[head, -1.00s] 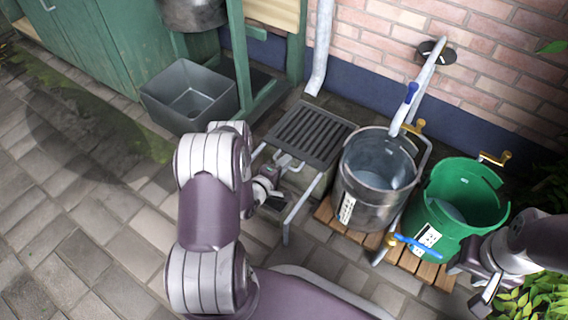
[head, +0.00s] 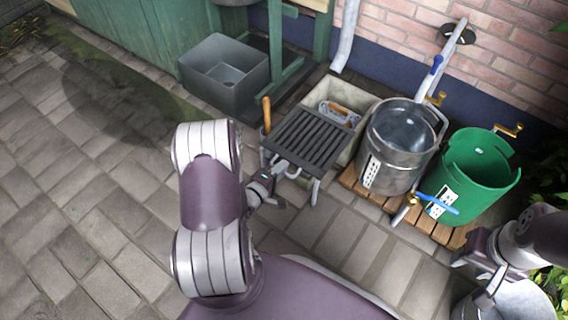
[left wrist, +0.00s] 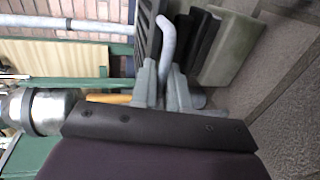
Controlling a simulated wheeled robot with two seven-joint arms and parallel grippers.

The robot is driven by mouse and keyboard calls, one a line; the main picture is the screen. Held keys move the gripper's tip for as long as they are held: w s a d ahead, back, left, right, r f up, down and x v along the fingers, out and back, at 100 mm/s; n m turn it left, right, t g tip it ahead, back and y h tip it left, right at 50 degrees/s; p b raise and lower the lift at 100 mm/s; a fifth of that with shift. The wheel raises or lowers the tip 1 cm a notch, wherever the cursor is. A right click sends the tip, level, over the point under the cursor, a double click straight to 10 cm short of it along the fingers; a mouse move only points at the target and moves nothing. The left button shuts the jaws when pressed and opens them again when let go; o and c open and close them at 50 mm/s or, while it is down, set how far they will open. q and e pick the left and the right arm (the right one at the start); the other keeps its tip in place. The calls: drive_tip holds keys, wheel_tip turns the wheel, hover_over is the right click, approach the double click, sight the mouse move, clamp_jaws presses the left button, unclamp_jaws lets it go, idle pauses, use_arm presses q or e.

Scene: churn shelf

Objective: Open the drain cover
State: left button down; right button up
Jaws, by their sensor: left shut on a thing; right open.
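The drain cover (head: 308,139) is a dark slotted grate with a grey bar handle at its near edge. It sits off the drain basin (head: 350,92), toward me. My left gripper (head: 277,177) is shut on the grate's handle. The left wrist view shows the fingers (left wrist: 166,88) around the grey bar, with the grate's dark slats beside it. My right gripper (head: 484,300) is open and empty at the lower right, apart from the cover.
A metal pot (head: 398,145) and a green bucket (head: 470,178) with taps stand on wooden slats right of the drain. A grey tub (head: 225,75) stands at the left. An orange handle (head: 266,114) rises beside the grate. The paving in front is mostly clear.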

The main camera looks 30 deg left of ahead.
idle(0.3)
use_arm(q)
drive_tip(key=c, duration=1.3)
unclamp_jaws()
drive_tip(key=p+v, duration=0.5)
drive_tip(key=v, duration=0.7)
drive_tip(key=shift+s, duration=0.4)
drive_tip(key=shift+r, duration=0.1)
